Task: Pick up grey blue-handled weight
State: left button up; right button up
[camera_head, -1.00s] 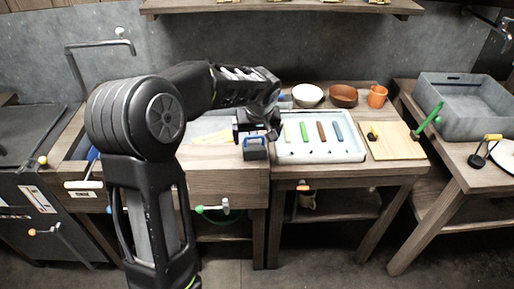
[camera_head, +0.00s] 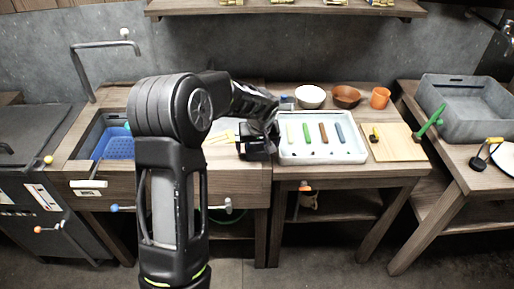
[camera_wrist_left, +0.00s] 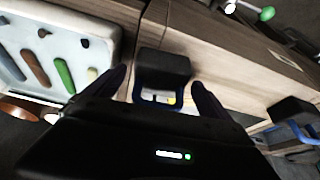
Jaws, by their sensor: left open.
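The grey weight (camera_wrist_left: 162,66) is a dark block with a blue handle (camera_wrist_left: 160,98), seen near the middle of the left wrist view. It sits on the wooden counter (camera_head: 235,178), left of the white tray. My left gripper (camera_wrist_left: 158,84) is open, with one finger on each side of the weight. In the head view my left gripper (camera_head: 258,148) largely covers the weight, so contact cannot be told there. My right gripper is not in view.
The white tray (camera_head: 322,157) with several coloured bars stands close on the right. Bowls (camera_head: 311,96) and an orange cup (camera_head: 380,97) are behind it. Another dark block (camera_wrist_left: 291,110) with blue beside it shows at the right of the left wrist view.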

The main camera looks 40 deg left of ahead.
pick_arm(q)
jog(key=shift+w+a+f, duration=0.1)
jog(key=shift+w+f, duration=0.05)
jog(key=shift+f, duration=0.35)
jog(key=shift+c, duration=0.4)
jog(key=shift+r, duration=0.1)
grip_shut()
dwell(0.6)
